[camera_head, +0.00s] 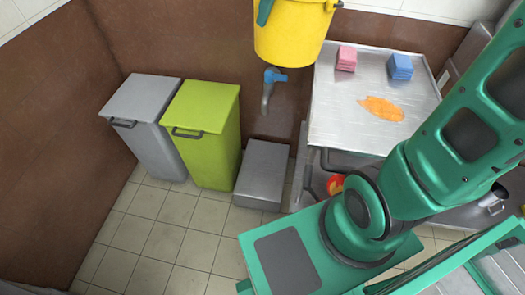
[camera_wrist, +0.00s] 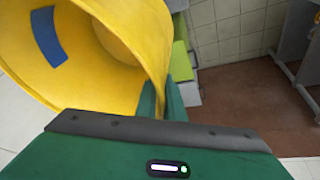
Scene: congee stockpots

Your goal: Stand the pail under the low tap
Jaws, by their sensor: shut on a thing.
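The yellow pail (camera_head: 290,30) is at the top of the head view, in front of the brown wall and cut off by the frame. In the wrist view the pail (camera_wrist: 110,75) fills the upper left, with its open inside and a blue patch showing. My gripper (camera_wrist: 172,95) is shut on the pail's rim. The low tap (camera_head: 272,80), with a blue top and grey spout, is on the brown wall. In the picture it lies just below the pail. A grey metal block (camera_head: 263,175) stands on the floor below the tap.
A grey bin (camera_head: 148,125) and a lime-green bin (camera_head: 208,130) stand left of the block. A metal table (camera_head: 335,105) at right holds pink sponges (camera_head: 346,58), blue sponges (camera_head: 400,67) and an orange spill (camera_head: 382,108). Tiled floor (camera_head: 175,235) in front of the bins is clear.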

